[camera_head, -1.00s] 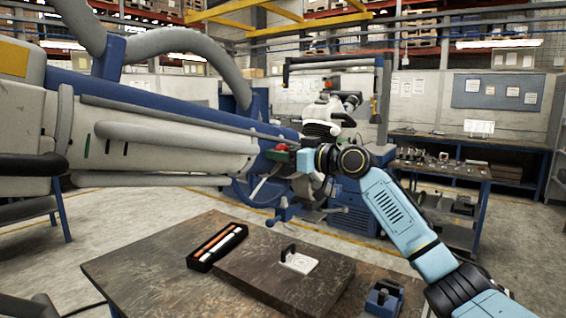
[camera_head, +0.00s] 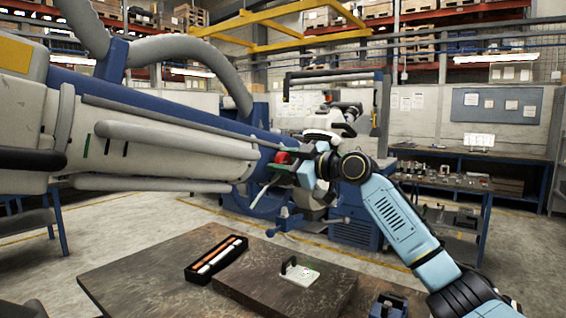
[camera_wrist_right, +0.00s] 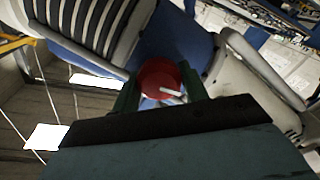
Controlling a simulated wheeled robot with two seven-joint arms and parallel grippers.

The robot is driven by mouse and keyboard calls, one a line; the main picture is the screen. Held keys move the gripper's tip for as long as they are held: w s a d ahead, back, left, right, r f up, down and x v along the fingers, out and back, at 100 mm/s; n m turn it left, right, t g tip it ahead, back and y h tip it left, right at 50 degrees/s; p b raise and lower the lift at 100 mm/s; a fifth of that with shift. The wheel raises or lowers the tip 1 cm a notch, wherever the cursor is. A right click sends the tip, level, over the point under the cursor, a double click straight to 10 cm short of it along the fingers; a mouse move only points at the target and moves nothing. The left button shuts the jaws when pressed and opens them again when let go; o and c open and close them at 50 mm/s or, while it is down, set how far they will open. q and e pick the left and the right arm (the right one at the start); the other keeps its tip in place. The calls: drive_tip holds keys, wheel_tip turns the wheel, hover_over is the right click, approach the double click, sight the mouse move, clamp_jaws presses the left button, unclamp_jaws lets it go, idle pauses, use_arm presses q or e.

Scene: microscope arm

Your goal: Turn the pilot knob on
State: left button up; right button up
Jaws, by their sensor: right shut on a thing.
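The pilot knob (camera_wrist_right: 158,76) appears as a round red knob with a pale bar or mark on its face, in the middle of the right wrist view. In the head view it is a small red spot (camera_head: 283,157) at the right end of the large blue and white machine arm. My right gripper (camera_head: 287,160) is at the knob. Its green fingers (camera_wrist_right: 160,92) stand on either side of the knob and are shut on it. The knob's far side and the exact finger contact are hidden. My left gripper is not in view.
The blue and white machine arm (camera_head: 160,150) fills the left, close to my right gripper. A brown table (camera_head: 130,275) below bears a black tray (camera_head: 203,273) and a white plate with a dark handle (camera_head: 300,276). A workbench (camera_head: 470,157) stands at the back right.

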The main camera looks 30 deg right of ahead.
idle(0.3)
drive_tip(key=o, duration=1)
drive_tip(key=b+v, duration=0.4)
drive_tip(key=v, duration=0.9)
drive_tip(key=shift+s, duration=0.25)
